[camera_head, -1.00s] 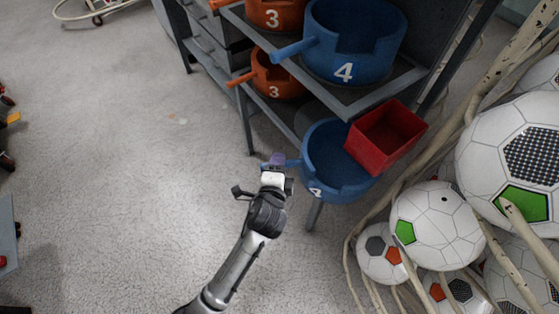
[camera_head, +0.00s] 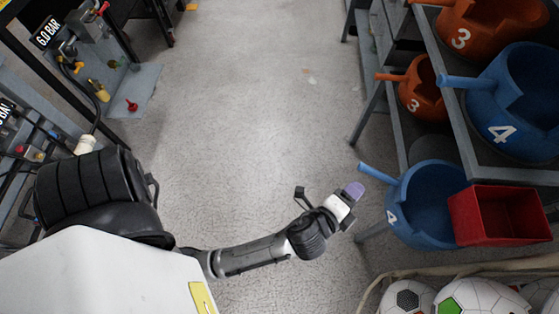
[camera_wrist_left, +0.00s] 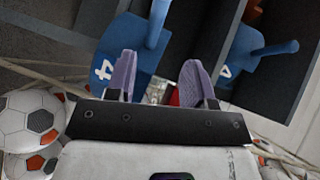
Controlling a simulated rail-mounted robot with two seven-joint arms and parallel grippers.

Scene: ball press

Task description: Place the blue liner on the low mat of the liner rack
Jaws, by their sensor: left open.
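The low blue liner (camera_head: 422,212), marked 4, sits upright on the low level of the grey rack, its handle (camera_head: 378,175) pointing up and left. The mat under it is hidden. My left gripper (camera_head: 353,191), with purple fingers, is open and empty just left of the liner, below its handle and apart from it. In the left wrist view a blue liner (camera_wrist_left: 128,50) with a 4 shows beyond the open fingers (camera_wrist_left: 160,80); a second blue liner (camera_wrist_left: 240,65) shows at the right. My right gripper is out of view.
Another blue liner (camera_head: 515,100) and orange liners (camera_head: 485,30) (camera_head: 424,92) stand on the rack. A red bin (camera_head: 498,215) overlaps the low liner's right side in the picture. Footballs (camera_head: 480,298) lie at bottom right.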

